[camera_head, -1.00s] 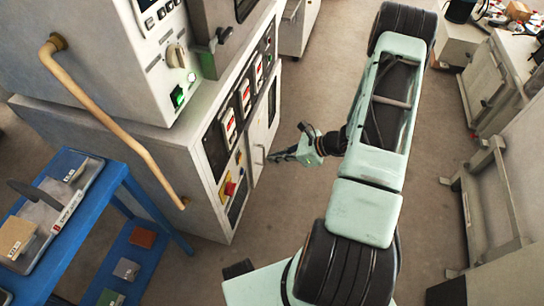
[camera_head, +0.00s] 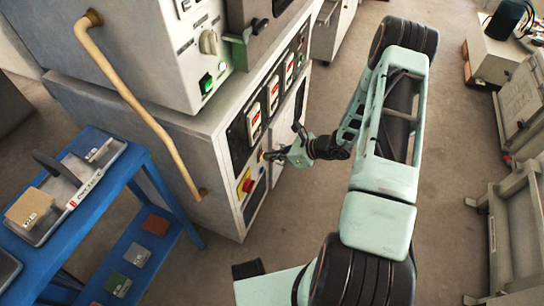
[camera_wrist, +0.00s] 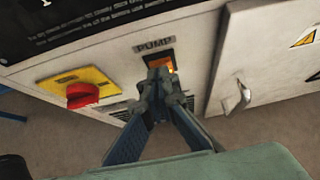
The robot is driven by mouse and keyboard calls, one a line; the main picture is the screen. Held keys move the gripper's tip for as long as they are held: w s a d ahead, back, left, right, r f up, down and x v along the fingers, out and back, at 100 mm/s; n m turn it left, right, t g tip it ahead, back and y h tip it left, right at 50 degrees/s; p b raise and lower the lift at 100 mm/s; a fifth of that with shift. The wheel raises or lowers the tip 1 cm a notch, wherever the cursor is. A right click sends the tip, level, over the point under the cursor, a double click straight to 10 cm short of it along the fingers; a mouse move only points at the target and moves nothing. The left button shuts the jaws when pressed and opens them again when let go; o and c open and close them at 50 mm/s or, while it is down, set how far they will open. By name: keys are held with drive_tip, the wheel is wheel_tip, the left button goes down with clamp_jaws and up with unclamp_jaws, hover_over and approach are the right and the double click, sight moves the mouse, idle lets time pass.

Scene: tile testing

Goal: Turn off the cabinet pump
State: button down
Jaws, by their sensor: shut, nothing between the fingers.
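The pump switch (camera_wrist: 161,62) on the cabinet front glows orange under a "PUMP" label in the wrist view. My gripper (camera_wrist: 162,82) is shut and empty, its tips right at the lower part of the switch and partly covering it. I cannot tell whether the tips touch it. In the head view my gripper (camera_head: 270,156) is at the front of the cabinet (camera_head: 215,165), and the switch is mostly hidden there.
A red knob on a yellow plate (camera_wrist: 82,94) sits left of the switch. A door handle (camera_wrist: 237,98) sticks out on the right. A blue cart (camera_head: 133,160) with a tray stands left of the cabinet.

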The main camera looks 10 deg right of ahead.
drive_tip(key=shift+w+a+r, duration=0.15)
drive_tip(key=shift+w+a, duration=0.05)
drive_tip(key=shift+a, duration=0.1)
drive_tip(key=shift+r+p, duration=0.4)
drive_tip(key=shift+r, duration=0.4)
drive_tip(key=shift+d, duration=0.1)
